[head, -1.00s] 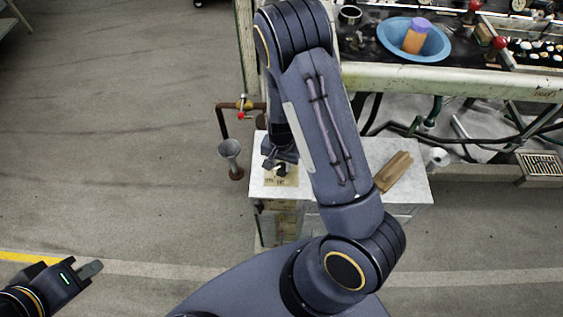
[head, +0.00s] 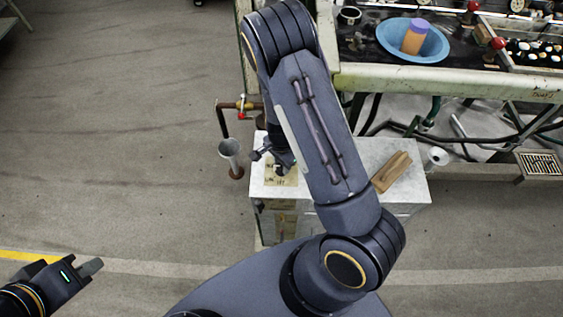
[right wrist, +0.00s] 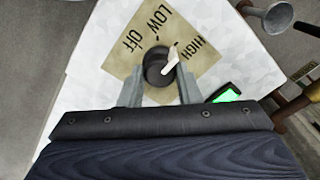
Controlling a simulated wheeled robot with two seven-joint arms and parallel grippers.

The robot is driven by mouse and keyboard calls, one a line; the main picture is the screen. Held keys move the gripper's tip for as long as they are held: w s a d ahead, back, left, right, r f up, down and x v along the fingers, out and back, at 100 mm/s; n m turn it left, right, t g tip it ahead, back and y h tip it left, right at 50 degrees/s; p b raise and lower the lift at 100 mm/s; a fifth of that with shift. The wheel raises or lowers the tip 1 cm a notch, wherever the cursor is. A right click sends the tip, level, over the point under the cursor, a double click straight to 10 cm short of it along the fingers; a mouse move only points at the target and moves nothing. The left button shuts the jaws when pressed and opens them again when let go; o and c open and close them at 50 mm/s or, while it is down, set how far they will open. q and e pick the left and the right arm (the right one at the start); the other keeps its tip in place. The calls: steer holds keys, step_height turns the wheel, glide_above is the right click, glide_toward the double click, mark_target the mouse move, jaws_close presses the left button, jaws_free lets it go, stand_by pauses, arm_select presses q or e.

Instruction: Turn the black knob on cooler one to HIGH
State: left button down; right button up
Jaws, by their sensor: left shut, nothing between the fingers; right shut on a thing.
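The cooler (head: 340,165) is a low box with a pale top. The right wrist view shows its tan label plate (right wrist: 120,65), marked OFF, LOW and HIGH. The black knob (right wrist: 152,70) sits on the plate. Its white pointer (right wrist: 171,57) points up and right, between the LOW and HIGH words and nearer HIGH. My right gripper (right wrist: 160,90) is shut on the knob, one finger on each side. In the head view my right wrist hides most of the knob. My left gripper (head: 92,267) is shut and empty, low at the left, far from the cooler.
A wooden block (head: 392,172) lies on the cooler top, right of my right forearm. A funnel-topped pipe (head: 230,150) stands left of the cooler. A bench with a blue basin (head: 436,48) is behind. The floor at left is clear.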

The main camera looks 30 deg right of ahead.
mark_target(281, 166)
steer(key=o, duration=1)
steer(key=shift+c, duration=0.2)
steer(key=shift+r+p, duration=0.6)
steer(key=shift+r, duration=3.3)
